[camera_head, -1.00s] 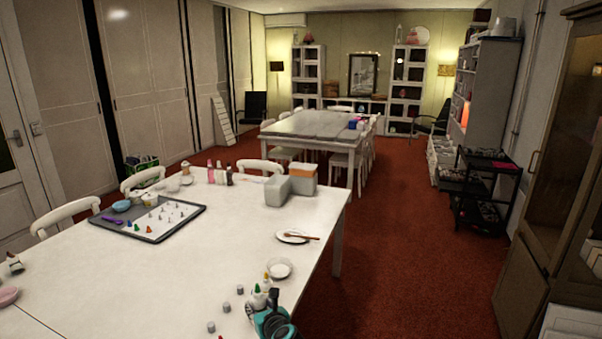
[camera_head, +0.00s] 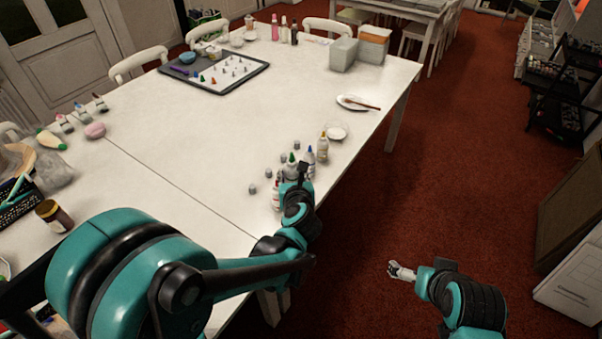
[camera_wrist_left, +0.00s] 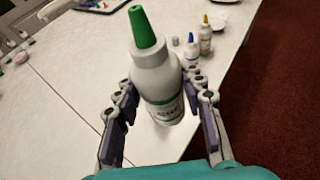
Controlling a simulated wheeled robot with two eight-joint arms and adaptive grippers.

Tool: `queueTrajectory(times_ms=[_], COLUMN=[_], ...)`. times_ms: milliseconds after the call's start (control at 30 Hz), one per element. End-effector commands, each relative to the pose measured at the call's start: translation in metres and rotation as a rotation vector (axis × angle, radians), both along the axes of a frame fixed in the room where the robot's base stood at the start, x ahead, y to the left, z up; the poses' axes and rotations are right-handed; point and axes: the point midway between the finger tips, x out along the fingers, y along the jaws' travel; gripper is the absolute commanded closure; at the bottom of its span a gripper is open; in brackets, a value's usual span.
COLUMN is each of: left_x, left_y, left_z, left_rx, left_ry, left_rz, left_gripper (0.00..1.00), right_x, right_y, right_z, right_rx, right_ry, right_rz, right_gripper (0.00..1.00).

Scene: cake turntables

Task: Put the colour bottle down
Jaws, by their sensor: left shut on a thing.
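The colour bottle (camera_wrist_left: 155,75), white with a green cone cap, stands between the fingers of my left gripper (camera_wrist_left: 158,92) in the left wrist view. The gripper is shut on its body. In the head view my left gripper (camera_head: 299,180) is at the table's near right edge, partly covering the bottle (camera_head: 291,162). I cannot tell whether its base touches the white table (camera_head: 190,135). My right gripper (camera_head: 400,271) is over the red floor, away from the table; its fingers are too small to read.
A blue-capped bottle (camera_head: 309,160) and a yellow-capped bottle (camera_head: 323,147) stand just beyond the held one. A red-marked bottle (camera_head: 276,193) is nearer. Several small grey caps (camera_head: 268,173) lie to the left. The table's middle is clear.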

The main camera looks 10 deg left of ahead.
Motion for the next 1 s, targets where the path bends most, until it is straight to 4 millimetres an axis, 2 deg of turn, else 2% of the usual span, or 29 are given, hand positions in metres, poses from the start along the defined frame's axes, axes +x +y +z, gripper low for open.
queueTrajectory(times_ms=[33, 100, 300, 433, 600, 667, 767, 1000], left_x=[0.017, 0.038, 0.089, 0.109, 0.12, 0.122, 0.126, 0.141], left_y=[-0.008, -0.018, -0.048, -0.064, -0.075, -0.073, -0.059, -0.004], left_z=[-0.007, -0.016, -0.044, -0.06, -0.071, -0.075, -0.085, -0.121], left_rx=[0.001, 0.0, 0.002, 0.005, 0.006, 0.006, 0.006, 0.005], left_ry=[0.006, 0.013, 0.011, -0.002, -0.015, -0.018, -0.019, -0.019], left_rz=[0.017, 0.056, 0.172, 0.233, 0.275, 0.283, 0.289, 0.291], left_gripper=[0.72, 0.72, 0.72, 0.72, 0.72, 0.72, 0.72, 0.72], right_x=[0.0, 0.0, 0.0, 0.0, 0.0, 0.0, 0.0, 0.0], right_y=[0.0, 0.0, 0.0, 0.0, 0.0, 0.0, 0.0, 0.0], right_z=[-0.003, -0.006, -0.012, -0.015, -0.017, -0.019, -0.025, -0.048], right_rx=[0.0, 0.0, 0.0, 0.0, 0.0, 0.0, 0.0, 0.0], right_ry=[0.0, 0.0, 0.0, 0.0, 0.0, 0.0, 0.0, 0.0], right_rz=[0.0, 0.0, 0.0, 0.0, 0.0, 0.0, 0.0, 0.0], right_gripper=[0.0, 0.0, 0.0, 0.0, 0.0, 0.0, 0.0, 0.0])
